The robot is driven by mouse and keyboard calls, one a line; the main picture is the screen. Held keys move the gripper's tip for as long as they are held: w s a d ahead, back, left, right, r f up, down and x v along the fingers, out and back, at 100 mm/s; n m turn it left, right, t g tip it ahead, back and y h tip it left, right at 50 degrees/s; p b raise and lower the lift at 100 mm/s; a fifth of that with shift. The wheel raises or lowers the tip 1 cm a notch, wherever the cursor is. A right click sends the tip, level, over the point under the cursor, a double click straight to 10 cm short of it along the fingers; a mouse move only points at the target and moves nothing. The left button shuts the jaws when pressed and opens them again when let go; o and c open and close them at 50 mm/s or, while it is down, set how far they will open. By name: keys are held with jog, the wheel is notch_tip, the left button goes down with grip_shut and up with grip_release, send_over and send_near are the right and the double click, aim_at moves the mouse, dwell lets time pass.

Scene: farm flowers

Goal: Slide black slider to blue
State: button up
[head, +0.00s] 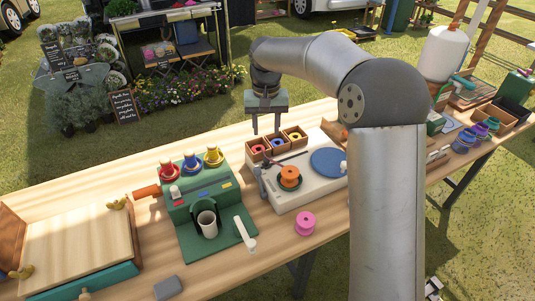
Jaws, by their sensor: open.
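My gripper (266,131) points down with its two fingers apart and nothing seen between them. In the picture it is just above a row of small wooden bins holding a red spool (257,149), a blue spool (278,142) and a yellow spool (296,137). A thin dark bar (290,160) runs in front of the bins on the white machine (315,187). A small dark piece (268,155) sits near the red bin; I cannot tell for sure whether it is the black slider. Contact between the fingers and anything is not visible.
An orange spool (290,175) and a blue disc (328,162) are on the white machine. A green machine (205,190) with red, blue and yellow tops, and a cup (207,223), stands left. A pink spool (305,223) lies in front. Bare wooden tabletop (255,265) shows at the front.

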aim_at(267, 159)
notch_tip(267, 159, down, 11)
jog(key=shift+f+p, duration=0.1)
jog(key=shift+p, duration=0.3)
